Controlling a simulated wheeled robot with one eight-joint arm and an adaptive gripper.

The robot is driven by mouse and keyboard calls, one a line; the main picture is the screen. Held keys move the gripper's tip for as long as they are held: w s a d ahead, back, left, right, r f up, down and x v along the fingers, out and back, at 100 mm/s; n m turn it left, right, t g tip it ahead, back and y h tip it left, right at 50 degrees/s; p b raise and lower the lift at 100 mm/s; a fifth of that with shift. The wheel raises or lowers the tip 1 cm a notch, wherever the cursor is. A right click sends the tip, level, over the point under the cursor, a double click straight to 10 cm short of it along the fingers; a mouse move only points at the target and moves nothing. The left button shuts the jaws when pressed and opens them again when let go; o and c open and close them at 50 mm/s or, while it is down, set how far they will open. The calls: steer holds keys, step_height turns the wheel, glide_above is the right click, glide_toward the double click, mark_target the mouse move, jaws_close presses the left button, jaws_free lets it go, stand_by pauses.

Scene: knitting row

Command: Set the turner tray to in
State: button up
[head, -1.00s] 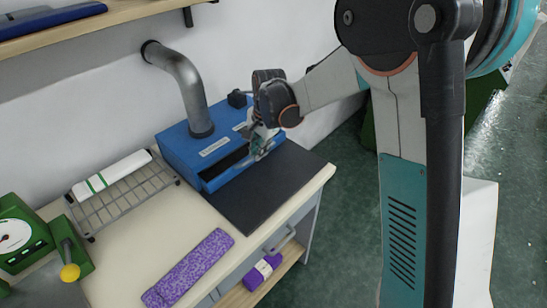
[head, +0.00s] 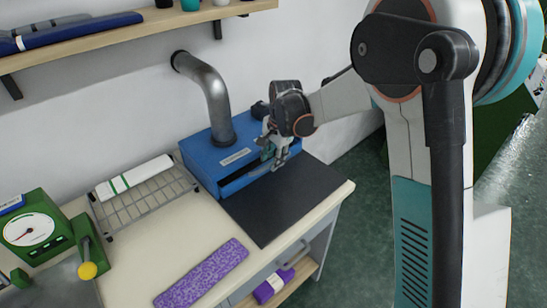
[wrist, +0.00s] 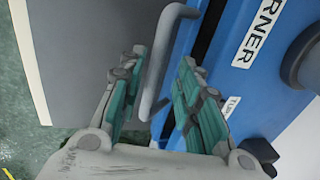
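The turner is a blue box (head: 205,163) with a metal pipe on top, at the back of the bench. A dark opening shows along its front. In the wrist view a blue front panel (wrist: 183,62), which looks like the tray's front, has a dark gap between it and the labelled blue body (wrist: 245,50). A grey bar handle (wrist: 157,65) stands off this panel. My gripper (wrist: 162,62) is open, one finger on each side of the handle, with gaps visible. In the head view my gripper (head: 279,163) is at the turner's front and hides part of it.
A dark mat (head: 285,205) lies before the turner. A wire rack (head: 150,200) with a white roll stands left of it. A purple speckled strip (head: 203,274) lies near the front edge. A green scale (head: 35,232) is at far left; a shelf (head: 120,35) runs above.

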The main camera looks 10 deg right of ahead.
steer(key=shift+r, duration=0.1)
step_height(320, 180, up, 12)
steer(key=s+d, duration=0.1)
steer(key=shift+s+d+f, duration=0.2)
steer(key=shift+s, duration=0.2)
steer(key=s+d+r+n+t, duration=0.1)
steer(key=s+d+r+n, duration=0.2)
steer(key=s, duration=0.4)
steer(key=s+d+r+n+t, duration=0.2)
steer(key=s+d+r, duration=0.2)
steer(key=s, duration=0.3)
steer(key=s+d+f+n+t, duration=0.1)
steer(key=s+d+f+n, duration=0.1)
steer(key=s, duration=0.5)
steer(key=s+d+f+n+t+h, duration=0.1)
steer(key=s+d+f+n, duration=0.1)
steer(key=s, duration=0.6)
steer(key=shift+s+d+n, duration=0.3)
steer(key=shift+d+n, duration=0.1)
steer(key=shift+n, duration=0.5)
